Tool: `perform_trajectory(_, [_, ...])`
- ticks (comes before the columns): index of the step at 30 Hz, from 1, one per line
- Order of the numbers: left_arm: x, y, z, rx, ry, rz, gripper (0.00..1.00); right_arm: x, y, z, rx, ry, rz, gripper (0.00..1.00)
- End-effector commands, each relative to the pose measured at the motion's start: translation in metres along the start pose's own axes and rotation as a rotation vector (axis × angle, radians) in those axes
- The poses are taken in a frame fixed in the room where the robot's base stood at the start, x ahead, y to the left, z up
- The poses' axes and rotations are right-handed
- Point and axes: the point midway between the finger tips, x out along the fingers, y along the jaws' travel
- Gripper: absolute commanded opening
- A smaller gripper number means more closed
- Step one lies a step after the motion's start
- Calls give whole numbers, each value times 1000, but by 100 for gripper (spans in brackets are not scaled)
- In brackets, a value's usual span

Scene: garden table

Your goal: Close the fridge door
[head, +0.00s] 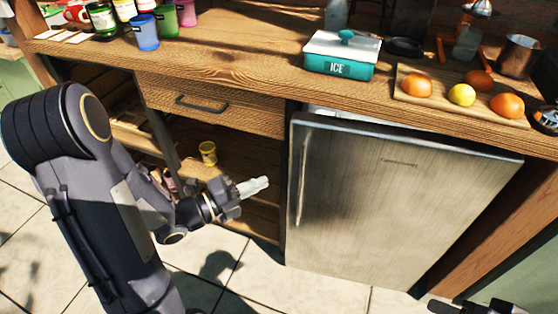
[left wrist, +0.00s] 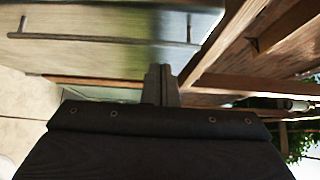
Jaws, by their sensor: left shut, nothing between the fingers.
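The silver fridge door (head: 400,205) stands under the counter at the right in the head view, its upright bar handle (head: 302,180) near its left edge. A pale strip of the fridge shows above its top edge; the door looks slightly ajar. In the left wrist view the door (left wrist: 110,18) and its handle (left wrist: 100,40) are at the upper left. My left gripper (head: 255,187) is shut and empty, left of the door's handle edge and apart from it in the picture. Its fingers (left wrist: 160,85) show together in the left wrist view. A dark part of my right gripper (head: 450,306) is at the bottom edge, fingers not visible.
Open wooden shelves with a yellow can (head: 208,153) and a drawer (head: 210,103) lie left of the fridge. On the counter are a teal ice box (head: 340,62), colored cups and a cutting board (head: 440,95) with fruit. The tiled floor before the fridge looks clear.

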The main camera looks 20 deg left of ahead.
Motion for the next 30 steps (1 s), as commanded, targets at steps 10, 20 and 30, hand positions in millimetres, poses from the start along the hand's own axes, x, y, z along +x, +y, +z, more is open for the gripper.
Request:
perform_trajectory(10, [76,0,-1,1,5,2,0,-3,-1,-2,0,0,0,48])
perform_trajectory(20, [103,1,26,2,-1,3,0,-5,-2,-2,0,-1,0,48])
perform_trajectory(30, [105,1,29,2,-2,3,0,-5,-2,-2,0,-1,0,48])
